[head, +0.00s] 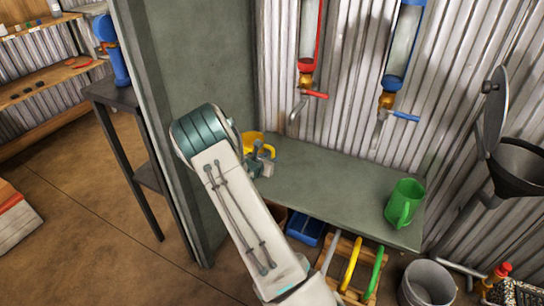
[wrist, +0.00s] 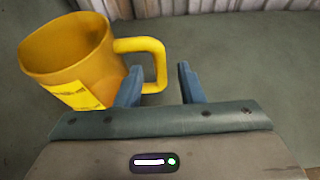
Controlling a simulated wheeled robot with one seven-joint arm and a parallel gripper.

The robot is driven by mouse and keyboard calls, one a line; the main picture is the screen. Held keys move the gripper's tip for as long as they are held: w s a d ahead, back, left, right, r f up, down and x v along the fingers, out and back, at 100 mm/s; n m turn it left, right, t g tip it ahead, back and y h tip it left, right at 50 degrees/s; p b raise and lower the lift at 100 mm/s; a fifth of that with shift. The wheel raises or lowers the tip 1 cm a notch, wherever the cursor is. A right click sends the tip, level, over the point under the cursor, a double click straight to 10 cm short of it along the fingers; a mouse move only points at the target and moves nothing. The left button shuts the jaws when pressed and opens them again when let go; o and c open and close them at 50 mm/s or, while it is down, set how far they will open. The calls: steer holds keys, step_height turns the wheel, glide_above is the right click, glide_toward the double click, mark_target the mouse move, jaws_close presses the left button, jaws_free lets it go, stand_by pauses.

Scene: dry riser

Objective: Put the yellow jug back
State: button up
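The yellow jug (head: 250,137) stands upright at the left end of the grey-green shelf (head: 330,185), partly hidden behind my arm in the head view. In the wrist view the jug (wrist: 75,60) is on the left, with its open mouth up and its handle (wrist: 158,68) pointing right. My gripper (wrist: 160,78) is open, its fingers apart. The outer part of the handle shows between the two fingertips. I cannot tell whether a finger touches it. In the head view my gripper (head: 262,158) is low beside the jug.
A green jug (head: 404,203) stands at the shelf's right end. A red tap (head: 313,94) and a blue tap (head: 402,115) hang on the corrugated wall above. A grey panel (head: 185,75) borders the shelf on the left. Mid-shelf is clear. A bucket (head: 428,283) stands below right.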

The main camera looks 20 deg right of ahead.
steer(key=p+v, duration=0.1)
steer(key=v, duration=0.7)
steer(key=s+d+r+m+g+y, duration=0.1)
steer(key=s+r+m+g, duration=0.2)
steer(key=s+r+m, duration=0.4)
steer(key=s+d+r+m+g+y, duration=0.1)
steer(key=s+r+m+g, duration=0.3)
steer(key=s+m, duration=0.4)
steer(key=s+a+r+m+y, duration=0.3)
steer(key=s+a+m+y, duration=0.1)
steer(key=s+a, duration=0.3)
steer(key=s+a+r+m+y, duration=0.3)
steer(key=s+a+m, duration=0.3)
steer(key=s, duration=0.4)
steer(key=shift+s+a+r+m+y, duration=0.35)
steer(key=shift+a+y, duration=0.25)
steer(key=shift+y, duration=0.3)
steer(key=shift+d, duration=0.15)
